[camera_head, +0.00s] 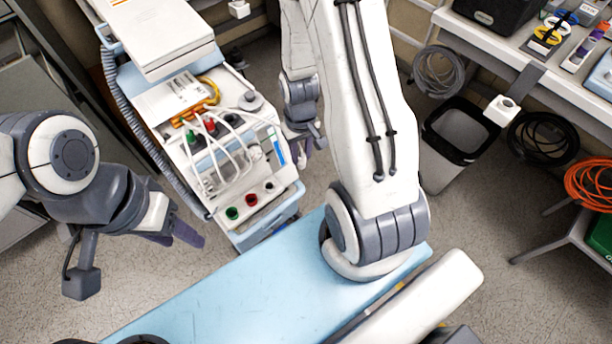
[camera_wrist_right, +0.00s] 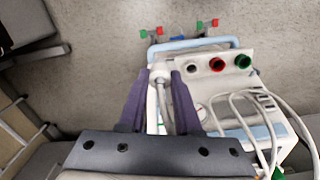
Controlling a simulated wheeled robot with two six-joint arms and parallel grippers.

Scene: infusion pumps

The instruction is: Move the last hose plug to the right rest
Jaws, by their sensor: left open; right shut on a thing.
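My right gripper (camera_wrist_right: 160,82) is shut on a pale hose plug (camera_wrist_right: 161,74), whose hose runs back between the fingers in the right wrist view. The plug is beside the front edge of the pump cart (camera_wrist_right: 205,92). In the head view the right gripper (camera_head: 306,146) is to the right of the cart (camera_head: 175,153), and the plug cannot be made out. White hoses (camera_head: 228,150) loop over the cart, near a green plug (camera_head: 194,138) and a red plug (camera_head: 210,125). My left gripper (camera_head: 183,238) is open and empty, left of the cart. I cannot tell which part is the right rest.
A green socket (camera_head: 232,213), a red socket (camera_head: 251,199) and a pale socket (camera_head: 269,186) line the cart's lower panel.

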